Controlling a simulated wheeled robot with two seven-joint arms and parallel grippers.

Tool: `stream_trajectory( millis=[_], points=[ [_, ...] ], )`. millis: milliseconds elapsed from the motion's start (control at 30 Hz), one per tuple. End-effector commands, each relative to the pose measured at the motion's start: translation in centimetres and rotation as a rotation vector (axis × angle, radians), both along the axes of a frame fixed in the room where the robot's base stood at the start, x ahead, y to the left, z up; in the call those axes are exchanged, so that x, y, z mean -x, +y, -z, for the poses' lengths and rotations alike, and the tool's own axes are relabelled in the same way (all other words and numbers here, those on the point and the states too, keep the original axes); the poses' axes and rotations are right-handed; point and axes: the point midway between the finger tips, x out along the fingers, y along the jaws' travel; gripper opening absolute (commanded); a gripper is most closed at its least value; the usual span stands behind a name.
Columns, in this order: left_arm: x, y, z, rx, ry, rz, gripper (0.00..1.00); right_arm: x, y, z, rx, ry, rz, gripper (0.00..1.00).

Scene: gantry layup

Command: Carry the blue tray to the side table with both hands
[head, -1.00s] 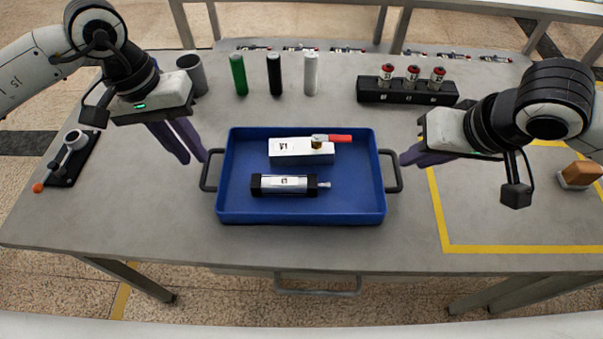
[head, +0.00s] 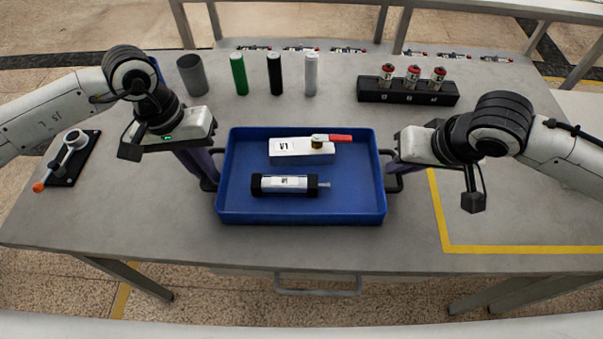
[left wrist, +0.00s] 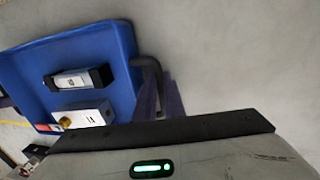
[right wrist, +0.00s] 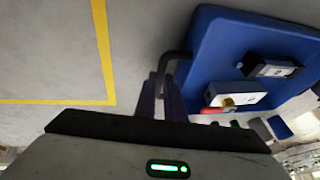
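The blue tray (head: 300,216) sits flat on the grey table with a dark handle at each end. It holds a white block with a red lever (head: 302,148) and a black-ended cylinder (head: 285,185). My left gripper (head: 208,178) is at the left handle, its purple fingers on either side of the bar; the left wrist view shows the handle (left wrist: 152,64) running between them. My right gripper (head: 392,175) is likewise at the right handle (right wrist: 170,64), fingers either side. Whether the fingers press on the bars cannot be made out.
Green, black and white cylinders (head: 274,75) and a grey cup (head: 192,75) stand behind the tray. A black rack (head: 407,92) with red-topped parts is at back right. A crank fixture (head: 70,158) is at left. Yellow tape (head: 440,215) marks clear table at right.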

Motion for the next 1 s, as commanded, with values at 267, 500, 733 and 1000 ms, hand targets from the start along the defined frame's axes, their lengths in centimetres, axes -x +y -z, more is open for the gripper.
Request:
stream_trajectory(
  millis=[267, 500, 733, 1000],
  points=[
    [-0.1, 0.0, -0.2, 0.002, -0.003, -0.001, 0.0, -0.1, 0.0, -0.2, -0.002, -0.004, 0.0, 0.0],
    [-0.1, 0.0, -1.0, 0.002, -0.003, -0.001, 0.0, -0.1, 0.0, -1.0, -0.002, -0.004, 0.0, 0.0],
    [-0.1, 0.0, -3.1, 0.002, -0.003, -0.001, 0.0, -0.1, 0.0, -3.1, -0.002, -0.004, 0.0, 0.0],
    [-0.1, 0.0, -5.1, 0.002, -0.003, -0.001, 0.0, -0.1, 0.0, -5.1, -0.001, -0.004, 0.0, 0.0]
  ],
)
